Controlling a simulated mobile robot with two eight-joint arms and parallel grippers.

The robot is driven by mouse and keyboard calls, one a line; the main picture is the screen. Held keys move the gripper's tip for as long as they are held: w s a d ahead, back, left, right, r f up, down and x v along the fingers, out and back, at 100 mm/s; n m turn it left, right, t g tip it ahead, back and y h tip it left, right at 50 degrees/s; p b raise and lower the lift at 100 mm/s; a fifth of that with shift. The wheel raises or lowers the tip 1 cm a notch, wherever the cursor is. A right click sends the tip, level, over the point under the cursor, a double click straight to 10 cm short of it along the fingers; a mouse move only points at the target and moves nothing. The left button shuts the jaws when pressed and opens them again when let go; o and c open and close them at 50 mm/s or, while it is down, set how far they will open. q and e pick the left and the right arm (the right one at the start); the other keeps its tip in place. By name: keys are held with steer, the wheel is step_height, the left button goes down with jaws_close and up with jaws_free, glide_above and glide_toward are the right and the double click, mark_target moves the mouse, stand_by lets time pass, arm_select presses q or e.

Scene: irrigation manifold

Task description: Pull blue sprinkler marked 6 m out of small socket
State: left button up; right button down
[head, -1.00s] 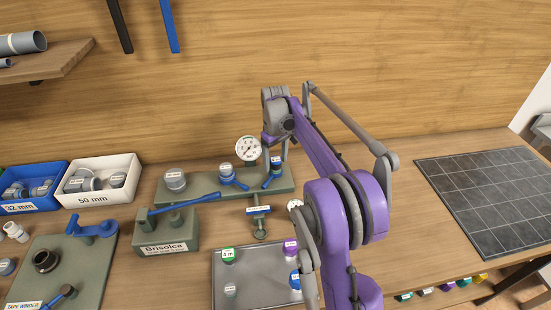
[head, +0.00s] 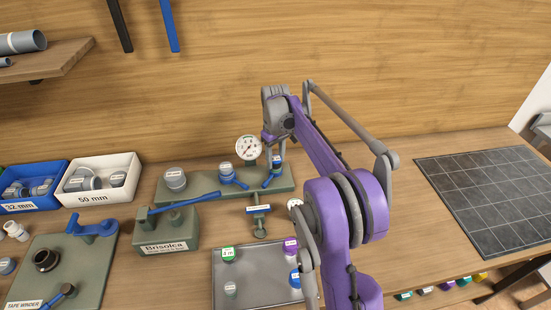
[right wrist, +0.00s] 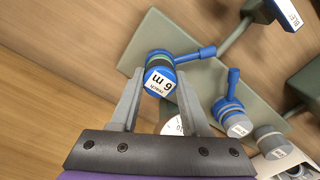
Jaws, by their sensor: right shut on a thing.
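The blue sprinkler (right wrist: 158,82), its white top label reading 6 m, stands between the fingers of my right gripper (right wrist: 160,76) in the right wrist view. The gripper is shut on it. A blue lever (right wrist: 198,53) sticks out beside its base. In the head view the sprinkler (head: 276,161) is small, at the right end of the green manifold board (head: 210,189), with my right gripper (head: 279,148) over it. The socket is hidden under the sprinkler, and I cannot tell whether they are apart. My left gripper is not in view.
A pressure gauge (head: 248,148), a second blue-levered valve (head: 228,174) and a grey cap (head: 175,179) stand left of the sprinkler. A grey tray (head: 259,268) with several small sprinklers lies in front. A dark tiled mat (head: 490,200) at right is bare.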

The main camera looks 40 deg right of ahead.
mark_target(276, 158)
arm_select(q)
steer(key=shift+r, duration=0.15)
arm_select(e)
steer(key=shift+r, duration=0.15)
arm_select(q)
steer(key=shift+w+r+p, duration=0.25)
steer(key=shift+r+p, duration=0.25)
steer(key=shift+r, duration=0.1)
arm_select(e)
steer(key=shift+r, duration=0.85)
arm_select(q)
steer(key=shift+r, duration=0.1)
arm_select(e)
steer(key=shift+r, duration=0.15)
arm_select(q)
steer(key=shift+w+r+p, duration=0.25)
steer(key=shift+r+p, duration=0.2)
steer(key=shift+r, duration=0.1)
arm_select(e)
steer(key=shift+r, duration=0.75)
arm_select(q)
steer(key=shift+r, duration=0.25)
arm_select(e)
steer(key=shift+r, duration=0.35)
arm_select(q)
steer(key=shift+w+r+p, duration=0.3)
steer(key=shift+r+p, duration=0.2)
steer(key=shift+p, duration=0.05)
arm_select(e)
steer(key=shift+r, duration=0.75)
